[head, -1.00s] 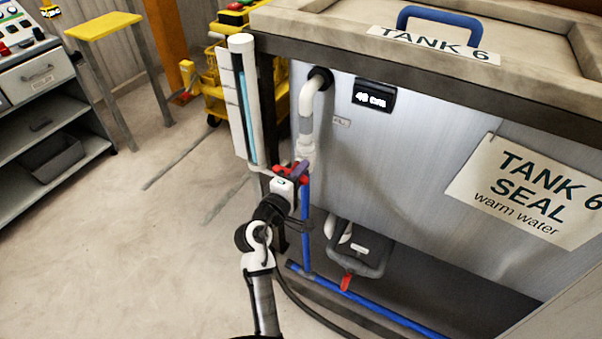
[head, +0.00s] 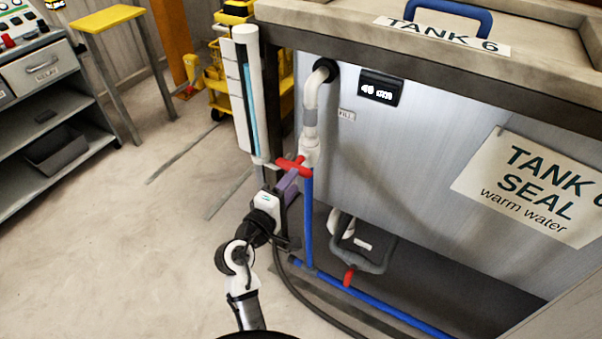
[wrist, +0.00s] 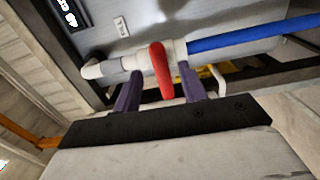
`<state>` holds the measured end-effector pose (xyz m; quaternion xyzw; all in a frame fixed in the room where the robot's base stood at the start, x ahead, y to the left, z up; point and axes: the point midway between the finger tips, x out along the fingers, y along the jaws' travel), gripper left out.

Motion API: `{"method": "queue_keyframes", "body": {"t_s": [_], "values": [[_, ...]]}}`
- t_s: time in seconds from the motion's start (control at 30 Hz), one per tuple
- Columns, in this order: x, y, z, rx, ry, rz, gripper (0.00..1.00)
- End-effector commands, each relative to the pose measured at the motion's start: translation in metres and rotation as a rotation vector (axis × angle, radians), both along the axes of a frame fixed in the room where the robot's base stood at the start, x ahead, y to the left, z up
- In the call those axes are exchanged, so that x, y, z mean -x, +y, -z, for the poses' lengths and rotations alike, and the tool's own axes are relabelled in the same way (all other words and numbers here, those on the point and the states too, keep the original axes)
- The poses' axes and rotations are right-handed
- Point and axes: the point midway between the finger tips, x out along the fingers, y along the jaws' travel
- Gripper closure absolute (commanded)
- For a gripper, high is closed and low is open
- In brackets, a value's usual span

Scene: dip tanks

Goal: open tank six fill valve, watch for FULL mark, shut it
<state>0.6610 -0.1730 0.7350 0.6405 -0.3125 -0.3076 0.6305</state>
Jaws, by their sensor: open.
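The fill valve's red handle (head: 293,165) lies across the white and blue fill pipe at tank six (head: 400,150). The wrist view shows the handle (wrist: 160,70) standing crosswise to the pipe. My gripper (head: 289,182) is open just in front of it. Its two purple fingers sit either side of the handle in the wrist view, apart from it as far as I can tell. The sight gauge (head: 237,95) at the tank's corner holds a blue column ending below its top. I cannot make out a FULL mark. A small black display (head: 379,88) shows blurred digits.
A second red handle (head: 349,276) sits on a low pipe under the tank. A blue pipe (head: 380,308) runs along the floor. A yellow cart (head: 232,60), yellow stool (head: 106,18) and grey shelf unit (head: 45,110) stand behind. Floor at left is clear.

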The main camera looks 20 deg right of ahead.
Motion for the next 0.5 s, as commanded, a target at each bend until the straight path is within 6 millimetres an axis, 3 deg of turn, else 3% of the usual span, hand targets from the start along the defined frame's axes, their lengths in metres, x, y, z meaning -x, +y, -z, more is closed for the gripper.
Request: {"method": "queue_keyframes", "body": {"t_s": [0.23,0.5], "values": [[0.030,0.039,0.002,-0.001,0.001,-0.003,0.58],[0.041,0.052,0.000,0.001,-0.001,0.000,0.58]]}}
